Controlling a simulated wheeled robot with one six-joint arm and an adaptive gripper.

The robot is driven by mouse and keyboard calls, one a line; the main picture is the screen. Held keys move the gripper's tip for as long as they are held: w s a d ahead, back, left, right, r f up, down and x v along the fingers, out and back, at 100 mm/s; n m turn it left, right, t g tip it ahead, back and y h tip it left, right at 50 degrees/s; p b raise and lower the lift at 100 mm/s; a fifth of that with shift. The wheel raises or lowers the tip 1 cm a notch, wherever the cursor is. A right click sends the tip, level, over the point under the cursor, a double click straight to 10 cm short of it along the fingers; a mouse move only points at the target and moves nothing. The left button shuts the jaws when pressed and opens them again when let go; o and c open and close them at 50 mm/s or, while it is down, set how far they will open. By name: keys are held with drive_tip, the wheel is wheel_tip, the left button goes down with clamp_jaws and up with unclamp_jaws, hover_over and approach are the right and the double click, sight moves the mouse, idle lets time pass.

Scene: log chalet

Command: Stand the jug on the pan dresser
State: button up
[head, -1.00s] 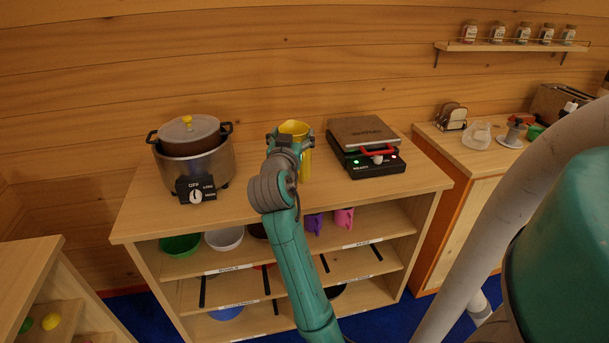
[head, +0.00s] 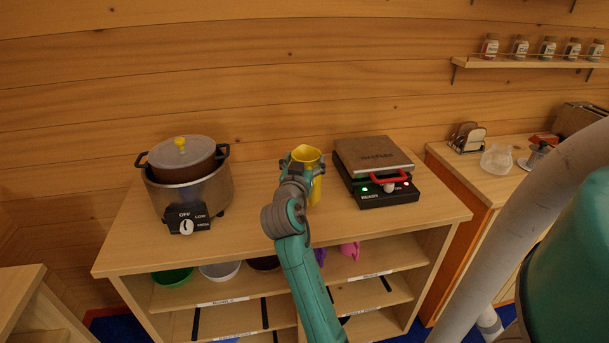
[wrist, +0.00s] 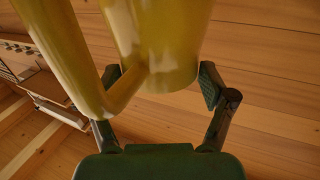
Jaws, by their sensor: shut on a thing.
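The yellow jug (head: 307,155) is upright at the top of the wooden pan dresser (head: 255,236), between the slow cooker and the waffle maker. My gripper (head: 301,163) is shut on the jug, with a finger on either side of its body. In the wrist view the jug (wrist: 165,40) fills the upper middle, its handle (wrist: 75,50) running down the left side, and my gripper (wrist: 160,85) reaches up around it. My arm partly hides the jug's lower part, and I cannot tell whether its base touches the dresser top.
A slow cooker (head: 190,185) stands left on the dresser top, a black waffle maker (head: 385,189) with a red handle right. Bowls and mugs sit on the shelves below. A second counter (head: 478,166) with a toast rack (head: 467,138) is further right. The dresser's front top is clear.

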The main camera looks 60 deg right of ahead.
drive_tip(key=shift+f, duration=2)
drive_tip(key=o, duration=1.7)
drive_tip(key=shift+f, duration=0.1)
